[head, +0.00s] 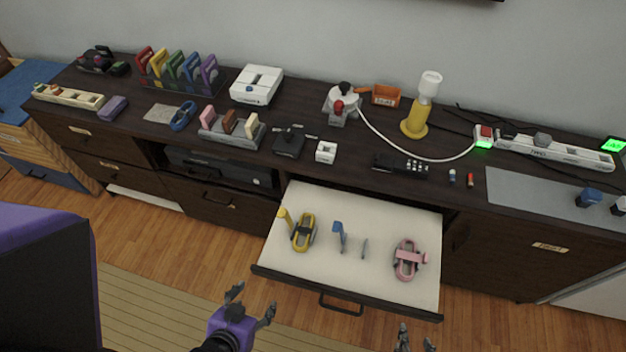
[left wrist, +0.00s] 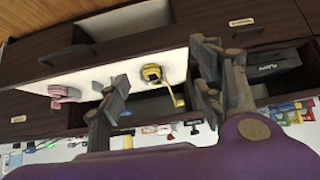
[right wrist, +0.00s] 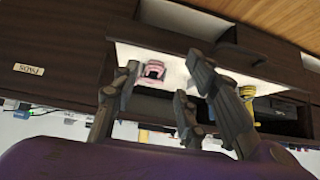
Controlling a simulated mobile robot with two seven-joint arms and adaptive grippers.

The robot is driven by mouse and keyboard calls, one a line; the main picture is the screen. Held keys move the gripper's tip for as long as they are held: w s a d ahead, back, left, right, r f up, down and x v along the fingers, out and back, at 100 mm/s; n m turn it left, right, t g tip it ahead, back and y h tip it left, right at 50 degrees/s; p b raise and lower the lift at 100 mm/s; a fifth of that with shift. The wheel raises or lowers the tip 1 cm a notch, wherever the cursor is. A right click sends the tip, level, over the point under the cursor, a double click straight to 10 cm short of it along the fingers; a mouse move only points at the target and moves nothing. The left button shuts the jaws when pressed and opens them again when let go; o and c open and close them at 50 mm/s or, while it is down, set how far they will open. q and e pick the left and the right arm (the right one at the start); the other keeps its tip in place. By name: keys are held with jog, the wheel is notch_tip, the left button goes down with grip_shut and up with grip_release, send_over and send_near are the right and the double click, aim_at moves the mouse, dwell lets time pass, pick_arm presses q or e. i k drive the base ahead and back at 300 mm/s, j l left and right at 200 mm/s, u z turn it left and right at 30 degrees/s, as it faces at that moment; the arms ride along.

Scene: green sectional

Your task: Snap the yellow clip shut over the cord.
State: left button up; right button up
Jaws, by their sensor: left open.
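The yellow clip (head: 312,226) lies in the left part of the open drawer, with a dark grey part inside its loop. A yellow arm stands up at its left end, so it looks open. It also shows in the left wrist view (left wrist: 152,73). I cannot tell whether a cord runs through it. A white cord (head: 400,150) curves across the cabinet top behind the drawer. My left gripper (head: 252,303) is open and empty, in front of the drawer and below the yellow clip in the picture. My right gripper (head: 416,343) is open and empty at the bottom edge.
The drawer (head: 345,275) also holds a pink clip (head: 407,260), a blue upright piece (head: 340,236) and a small grey piece (head: 365,248). The cabinet top is crowded: a yellow lamp (head: 416,118), a power strip (head: 550,150), a black remote (head: 400,165). Space before the drawer is free.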

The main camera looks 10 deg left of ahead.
aim_at(283, 213)
jog(key=k+j+z, duration=0.2)
jog(key=j, duration=0.3)
jog(key=k+j+z, duration=0.15)
jog(key=j, duration=0.35)
jog(key=k+j+z, duration=0.2)
jog(key=j, duration=0.25)
jog(key=k+j+z, duration=0.15)
jog(key=j, duration=0.3)
jog(key=k+j+z, duration=0.2)
jog(key=j, duration=0.2)
jog(key=k+j+z, duration=0.15)
jog(key=k+j, duration=0.15)
jog(key=i+l+z, duration=0.15)
jog(key=l, duration=0.2)
jog(key=i, duration=0.05)
